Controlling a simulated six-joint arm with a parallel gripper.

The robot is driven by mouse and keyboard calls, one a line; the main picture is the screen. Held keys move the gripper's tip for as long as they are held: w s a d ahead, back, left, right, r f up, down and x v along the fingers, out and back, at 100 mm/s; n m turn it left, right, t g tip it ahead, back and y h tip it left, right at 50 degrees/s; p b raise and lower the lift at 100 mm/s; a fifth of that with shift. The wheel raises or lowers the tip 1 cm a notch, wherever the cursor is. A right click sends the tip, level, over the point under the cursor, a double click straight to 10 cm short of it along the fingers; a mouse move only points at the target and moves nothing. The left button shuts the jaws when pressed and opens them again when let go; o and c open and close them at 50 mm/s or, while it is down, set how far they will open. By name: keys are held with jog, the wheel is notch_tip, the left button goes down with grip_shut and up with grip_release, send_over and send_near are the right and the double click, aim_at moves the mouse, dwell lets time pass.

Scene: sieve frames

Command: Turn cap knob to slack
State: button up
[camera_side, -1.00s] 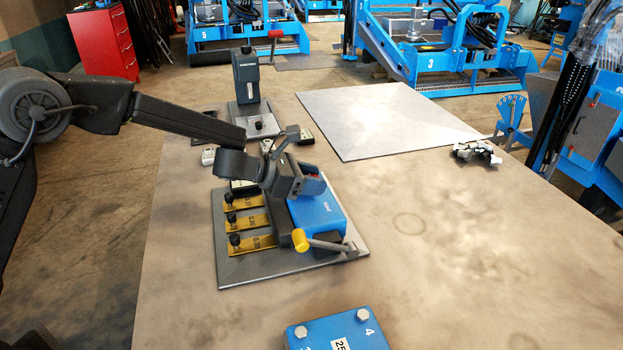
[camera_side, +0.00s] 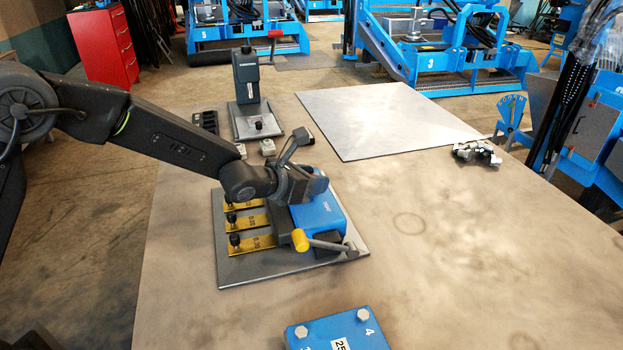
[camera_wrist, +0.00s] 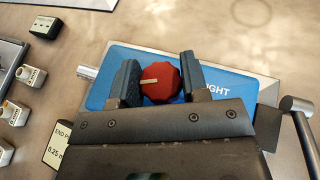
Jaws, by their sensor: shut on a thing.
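The cap knob (camera_wrist: 162,82) is red and faceted with a pale pointer line on its top; the line points to the left in the wrist view. It sits on a blue block (camera_wrist: 228,88), partly lettered "IGHT". My gripper (camera_wrist: 158,85) is shut on the knob, one finger on each side. In the side view, my gripper (camera_side: 307,190) is over the back part of the blue block (camera_side: 318,214) and hides the knob. The block stands on a grey metal plate (camera_side: 250,272).
Brass strips marked with numbers (camera_side: 250,242) lie left of the block. A yellow-tipped lever (camera_side: 300,240) is at its front. A dark stand (camera_side: 246,75) is behind. Another blue block (camera_side: 338,332) is at the table's front. The table's right side is mostly clear.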

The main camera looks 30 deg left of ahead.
jog(key=shift+r, duration=0.15)
jog(key=o, duration=0.9)
jog(key=v, duration=1.3)
jog(key=shift+s+a+r, duration=0.1)
jog(key=shift+s+a, duration=0.05)
jog(key=shift+s, duration=0.2)
jog(key=shift+w, duration=0.1)
